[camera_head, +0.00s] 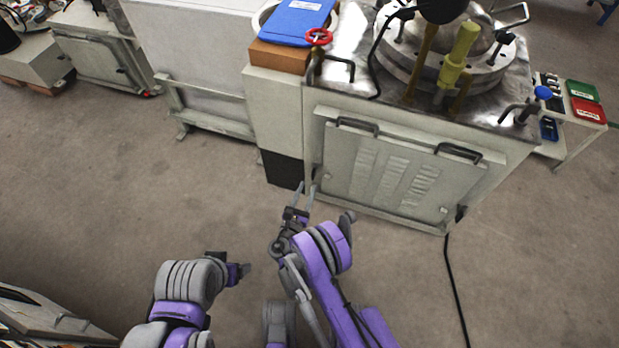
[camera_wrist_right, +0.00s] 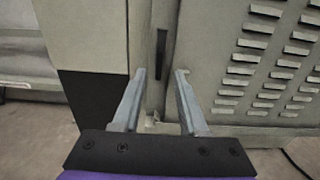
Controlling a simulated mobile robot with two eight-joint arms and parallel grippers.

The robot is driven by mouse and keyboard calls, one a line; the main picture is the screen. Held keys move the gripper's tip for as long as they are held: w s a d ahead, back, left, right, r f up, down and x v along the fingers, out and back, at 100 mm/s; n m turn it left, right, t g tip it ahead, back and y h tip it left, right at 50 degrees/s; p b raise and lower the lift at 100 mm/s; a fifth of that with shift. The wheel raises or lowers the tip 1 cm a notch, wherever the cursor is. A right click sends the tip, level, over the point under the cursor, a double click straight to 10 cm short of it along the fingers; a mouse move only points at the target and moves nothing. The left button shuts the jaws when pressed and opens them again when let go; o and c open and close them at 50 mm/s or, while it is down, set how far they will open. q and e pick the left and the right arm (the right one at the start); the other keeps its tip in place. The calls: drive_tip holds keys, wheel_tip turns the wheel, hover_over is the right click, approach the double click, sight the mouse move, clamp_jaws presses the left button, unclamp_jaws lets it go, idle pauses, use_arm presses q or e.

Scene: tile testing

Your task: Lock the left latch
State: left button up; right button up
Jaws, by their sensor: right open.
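The grey machine's front panel (camera_head: 395,170) has two dark handles on top and rows of louvres; its left part also shows in the right wrist view (camera_wrist_right: 270,60). A dark upright bar (camera_wrist_right: 161,55), which looks like the left latch, is on the strip at the panel's left edge. In the head view I cannot make it out clearly. My right gripper (camera_head: 307,190) is open at the panel's lower left corner. In the right wrist view its fingers (camera_wrist_right: 158,98) are spread, with the bar ahead between them, apparently untouched. My left gripper (camera_head: 240,273) is low over the floor, away from the machine.
A dark latch-like part (camera_head: 461,213) is at the panel's lower right. A black cable (camera_head: 455,290) runs down the floor there. A pale cabinet with a black base (camera_head: 282,169) stands left of the panel. The floor in front is mostly clear.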

sight(312, 177)
drive_tip(key=shift+b+x, duration=0.5)
drive_tip(key=shift+x, duration=2.3)
clamp_jaws()
